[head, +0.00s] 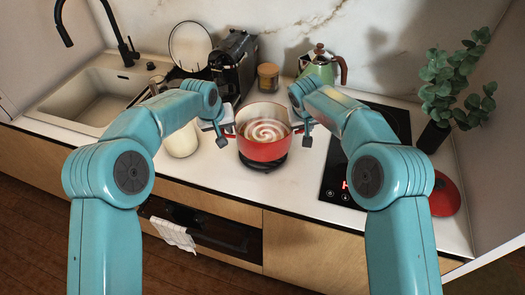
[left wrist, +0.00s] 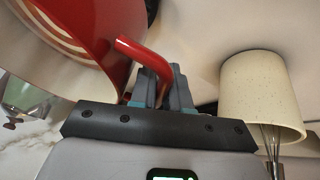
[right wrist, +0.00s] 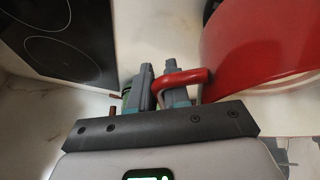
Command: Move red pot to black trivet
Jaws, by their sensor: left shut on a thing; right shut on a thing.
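The red pot (head: 262,150), with a cream and brown swirl inside, is upright directly over the black trivet (head: 266,167). Whether the pot touches it is hard to tell; most of the trivet is hidden beneath the pot. My left gripper (head: 226,135) is shut on the pot's left handle, a red loop that shows in the left wrist view (left wrist: 140,52). My right gripper (head: 302,132) is shut on the right handle, which shows in the right wrist view (right wrist: 190,77).
A cream canister (head: 183,141) stands left of the pot. The black cooktop (head: 337,178) lies right, with a red lid (head: 445,194) beyond it. The front counter edge is clear.

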